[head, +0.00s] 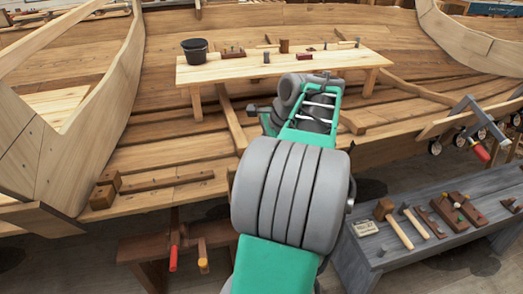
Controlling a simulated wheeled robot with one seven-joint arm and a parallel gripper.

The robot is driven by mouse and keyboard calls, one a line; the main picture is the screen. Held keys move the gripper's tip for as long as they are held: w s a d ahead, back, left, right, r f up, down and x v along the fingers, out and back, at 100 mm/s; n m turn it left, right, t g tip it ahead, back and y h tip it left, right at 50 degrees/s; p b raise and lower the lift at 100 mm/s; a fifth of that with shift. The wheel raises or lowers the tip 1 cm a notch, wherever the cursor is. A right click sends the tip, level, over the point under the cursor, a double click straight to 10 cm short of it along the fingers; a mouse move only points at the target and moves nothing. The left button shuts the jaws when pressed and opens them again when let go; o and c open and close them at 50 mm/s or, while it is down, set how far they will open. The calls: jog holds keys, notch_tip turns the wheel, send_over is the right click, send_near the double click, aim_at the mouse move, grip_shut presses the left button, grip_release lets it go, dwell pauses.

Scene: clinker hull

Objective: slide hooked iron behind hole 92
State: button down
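My arm reaches forward over the wooden hull planking (175,130), and its grey and green links fill the middle of the head view. A small dark part that may be my gripper (253,108) shows at the left of the arm's far end, just in front of the small plank table. Its fingers are too small and too hidden to tell whether they are open or hold anything. I cannot pick out the hooked iron for sure. No hole number is readable, so I cannot tell which is hole 92.
The plank table (225,70) carries a dark bucket (195,51) and several small tools. At right, a grey bench (365,258) holds a mallet (395,224), a hammer (415,222) and wooden blocks. Clamps (476,130) sit at the right plank edge. Wooden blocks (104,188) lie left.

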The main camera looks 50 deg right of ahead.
jog(key=shift+r+p, duration=0.1)
jog(key=shift+p, duration=0.25)
jog(key=c, duration=1.3)
grip_release()
jog(key=shift+a, duration=0.1)
notch_tip(320, 180, up, 8)
jog(key=p, duration=0.9)
jog(key=shift+r+p, duration=0.1)
jog(key=shift+p, duration=0.3)
